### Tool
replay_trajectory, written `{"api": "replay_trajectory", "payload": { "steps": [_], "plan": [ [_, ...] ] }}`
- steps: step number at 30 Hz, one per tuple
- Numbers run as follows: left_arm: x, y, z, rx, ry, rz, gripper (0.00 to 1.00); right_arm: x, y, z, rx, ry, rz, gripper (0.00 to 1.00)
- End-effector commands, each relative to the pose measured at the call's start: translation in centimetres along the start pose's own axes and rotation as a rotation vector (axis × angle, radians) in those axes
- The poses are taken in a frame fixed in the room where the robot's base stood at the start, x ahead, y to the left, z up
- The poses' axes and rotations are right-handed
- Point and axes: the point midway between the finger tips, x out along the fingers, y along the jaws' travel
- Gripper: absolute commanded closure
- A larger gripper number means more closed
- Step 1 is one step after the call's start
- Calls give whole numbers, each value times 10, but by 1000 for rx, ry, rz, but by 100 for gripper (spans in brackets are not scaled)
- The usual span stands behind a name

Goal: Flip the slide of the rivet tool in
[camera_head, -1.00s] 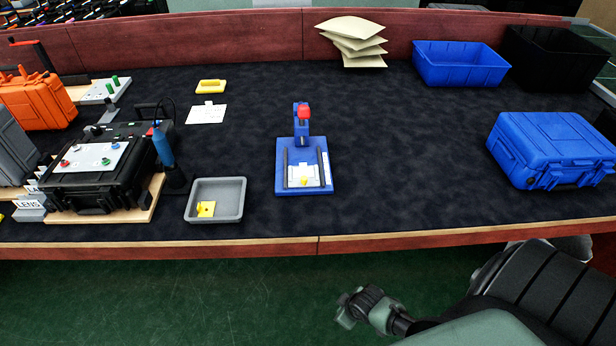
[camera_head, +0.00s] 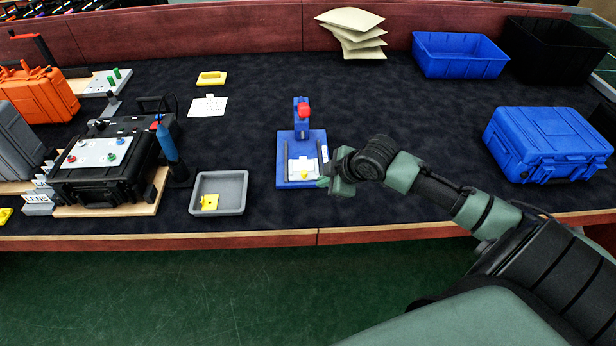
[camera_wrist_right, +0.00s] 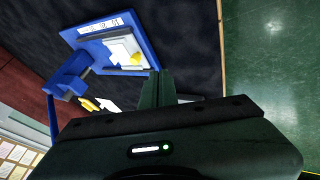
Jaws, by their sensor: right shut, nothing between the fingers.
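The rivet tool (camera_head: 285,178) is a blue base plate with an upright blue post and a red top (camera_head: 303,108), standing mid-table. Its slide (camera_head: 303,166) is a white plate with a small yellow piece, lying between two dark rails at the front of the base. My right gripper (camera_head: 325,182) is shut and empty at the right front edge of the base; I cannot tell whether it touches. In the right wrist view the shut fingers (camera_wrist_right: 157,90) point toward the slide (camera_wrist_right: 126,50) and its yellow piece. My left gripper is not in view.
A grey tray (camera_head: 240,192) with a yellow part (camera_head: 210,202) stands left of the tool. A blue screwdriver-like tool (camera_head: 166,143) and black case (camera_head: 100,185) are farther left. A blue case (camera_head: 550,140) stands at right.

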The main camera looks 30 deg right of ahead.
Motion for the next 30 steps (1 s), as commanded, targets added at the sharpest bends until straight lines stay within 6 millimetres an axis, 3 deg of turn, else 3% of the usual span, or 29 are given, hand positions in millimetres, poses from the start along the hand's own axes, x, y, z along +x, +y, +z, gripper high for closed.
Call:
{"api": "replay_trajectory", "payload": {
  "steps": [11, 14, 26, 30],
  "plan": [
    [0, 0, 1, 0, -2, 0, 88, 7, 0, 0, 4, -1, -1, 100],
    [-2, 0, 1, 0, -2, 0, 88, 19, 0, 0, 7, 1, -2, 100],
    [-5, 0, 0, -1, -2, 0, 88, 101, -1, -1, 6, 1, -2, 100],
    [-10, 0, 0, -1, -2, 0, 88, 110, 19, -1, 5, 0, 1, 100]
  ]
}}
